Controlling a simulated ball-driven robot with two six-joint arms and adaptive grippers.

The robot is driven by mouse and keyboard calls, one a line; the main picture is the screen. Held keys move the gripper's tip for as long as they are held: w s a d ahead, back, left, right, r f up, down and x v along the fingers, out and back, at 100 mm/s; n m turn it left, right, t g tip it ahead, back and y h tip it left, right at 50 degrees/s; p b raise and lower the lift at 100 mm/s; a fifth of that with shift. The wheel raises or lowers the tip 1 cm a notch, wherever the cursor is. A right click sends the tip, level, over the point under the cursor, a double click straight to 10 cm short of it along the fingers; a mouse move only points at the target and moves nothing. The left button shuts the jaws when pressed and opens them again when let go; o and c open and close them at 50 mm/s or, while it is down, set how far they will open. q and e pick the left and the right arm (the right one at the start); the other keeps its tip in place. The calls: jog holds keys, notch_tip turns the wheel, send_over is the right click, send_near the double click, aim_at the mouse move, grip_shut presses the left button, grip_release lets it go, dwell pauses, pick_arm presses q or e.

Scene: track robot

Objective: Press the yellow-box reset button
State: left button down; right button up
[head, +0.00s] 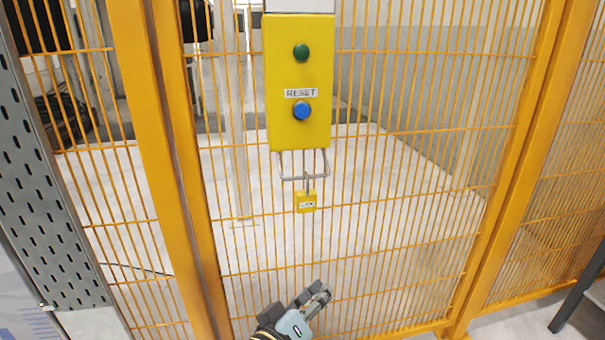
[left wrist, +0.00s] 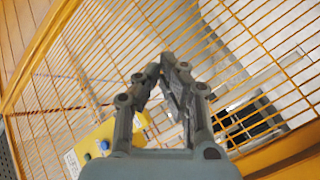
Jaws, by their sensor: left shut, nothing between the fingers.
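The yellow box (head: 299,135) hangs on the orange mesh fence. It carries a green button (head: 301,52) above and a blue button (head: 302,111) below, with a "RESET" label (head: 300,93) just over the blue one. My left gripper (head: 322,291) is low in the head view, below the box and apart from it. Its fingers (left wrist: 173,60) are shut and empty. In the left wrist view the yellow box (left wrist: 101,133) is at the lower left, partly hidden behind the gripper, with its blue button (left wrist: 87,157) and green button (left wrist: 104,145) visible. My right gripper is not in view.
A yellow padlock (head: 306,202) hangs from a wire loop under the box, between it and my left gripper. Orange fence posts (head: 166,160) stand left and right (head: 508,170). A perforated grey metal panel (head: 38,190) is at the far left.

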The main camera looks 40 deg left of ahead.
aim_at(302, 111)
pick_arm(q)
notch_tip(302, 111, up, 28)
jog(key=w+a+n+t+y+p, duration=0.1)
jog(key=w+n+t+y+p, duration=0.1)
jog(key=n+t+p, duration=0.3)
jog(key=shift+r+n+t+y, duration=0.2)
jog(key=shift+n+t+y, duration=0.3)
jog(key=shift+n+y, duration=0.1)
jog(key=shift+a, duration=0.15)
jog(key=shift+w+a, duration=1.4)
jog(key=shift+a, duration=0.25)
jog(key=shift+w+a, duration=1.4)
jog(key=shift+a, duration=0.25)
jog(key=shift+w+a, duration=0.3)
